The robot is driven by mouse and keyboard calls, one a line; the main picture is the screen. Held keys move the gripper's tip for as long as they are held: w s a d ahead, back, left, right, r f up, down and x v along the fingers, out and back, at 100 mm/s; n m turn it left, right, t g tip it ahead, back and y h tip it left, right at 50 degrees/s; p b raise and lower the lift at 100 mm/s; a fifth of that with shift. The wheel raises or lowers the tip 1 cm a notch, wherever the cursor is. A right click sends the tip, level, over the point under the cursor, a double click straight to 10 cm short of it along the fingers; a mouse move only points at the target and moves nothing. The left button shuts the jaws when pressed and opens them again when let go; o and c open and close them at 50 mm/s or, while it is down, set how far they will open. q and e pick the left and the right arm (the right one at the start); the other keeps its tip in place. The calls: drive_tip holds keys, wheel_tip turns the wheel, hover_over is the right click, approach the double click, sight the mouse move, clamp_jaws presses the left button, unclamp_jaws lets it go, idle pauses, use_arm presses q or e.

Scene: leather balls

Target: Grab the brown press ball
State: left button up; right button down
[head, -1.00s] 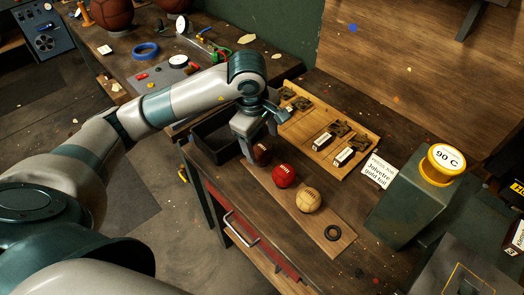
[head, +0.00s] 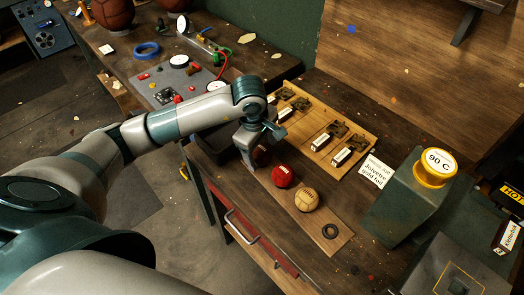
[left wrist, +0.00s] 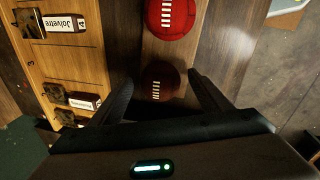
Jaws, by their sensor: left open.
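The brown ball (head: 262,156) sits at the far end of a wooden strip (head: 331,239), partly hidden behind my left gripper in the head view. In the left wrist view the brown ball (left wrist: 160,81), with white lacing, lies between the two open fingers. My left gripper (head: 253,160) is open, pointing down at the ball; its fingertips (left wrist: 160,85) flank the ball with a gap on each side. A red ball (head: 283,176) and a tan ball (head: 307,199) stand in line beside it; the red ball (left wrist: 171,17) also shows in the left wrist view. My right gripper is out of view.
A wooden board (head: 350,120) with metal stamps and labelled blocks lies behind the balls. A black tray (head: 212,150) is left of the brown ball. A green box with a yellow "90 C" cap (head: 436,167) stands at right.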

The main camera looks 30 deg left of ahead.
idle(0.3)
use_arm(q)
drive_tip(key=c, duration=1.2)
